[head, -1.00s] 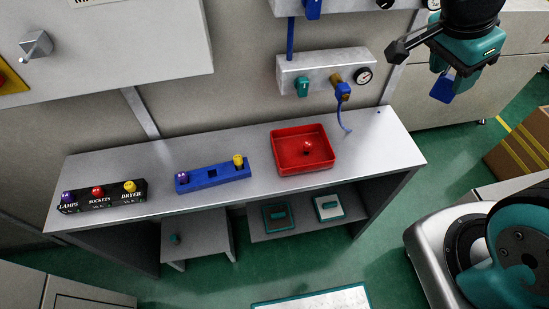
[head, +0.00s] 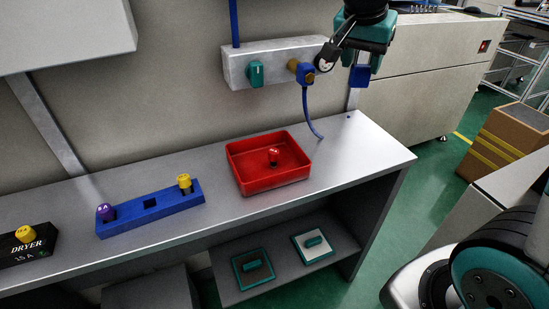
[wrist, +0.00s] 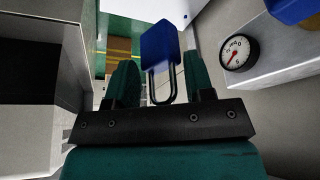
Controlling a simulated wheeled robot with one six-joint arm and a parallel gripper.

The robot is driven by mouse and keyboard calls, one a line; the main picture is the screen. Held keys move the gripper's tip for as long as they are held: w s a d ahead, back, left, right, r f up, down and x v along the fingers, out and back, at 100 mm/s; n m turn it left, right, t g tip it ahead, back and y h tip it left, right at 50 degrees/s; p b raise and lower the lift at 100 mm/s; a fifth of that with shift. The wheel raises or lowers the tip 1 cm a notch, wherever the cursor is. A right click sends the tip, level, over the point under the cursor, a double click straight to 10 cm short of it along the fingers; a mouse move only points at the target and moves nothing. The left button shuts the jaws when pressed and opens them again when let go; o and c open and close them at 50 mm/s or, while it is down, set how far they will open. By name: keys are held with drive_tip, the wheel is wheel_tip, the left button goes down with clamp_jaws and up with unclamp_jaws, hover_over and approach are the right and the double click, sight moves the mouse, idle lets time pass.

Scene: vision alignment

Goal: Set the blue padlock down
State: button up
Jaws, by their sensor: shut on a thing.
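The blue padlock (head: 360,76) hangs below my gripper (head: 366,62) in the head view, in the air above and behind the right end of the grey bench (head: 365,150). In the wrist view the padlock's blue body (wrist: 160,46) points away from me. Its dark shackle lies between the two green fingers of my gripper (wrist: 158,80), which is shut on it. The padlock touches neither the bench nor the wall panel.
A wall panel (head: 240,70) with a green knob, a blue valve and a gauge (wrist: 240,53) is close beside my gripper. A red tray (head: 240,178) with a red object and a blue rack (head: 150,222) stand on the bench. The bench's right end is mostly clear.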

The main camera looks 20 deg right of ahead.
wheel_tip(320, 180, down, 20)
drive_tip(key=b, duration=0.2)
drive_tip(key=shift+b, duration=0.3)
drive_tip(key=shift+f, duration=0.15)
drive_tip(key=o, duration=1)
drive_tip(key=shift+c, duration=0.2)
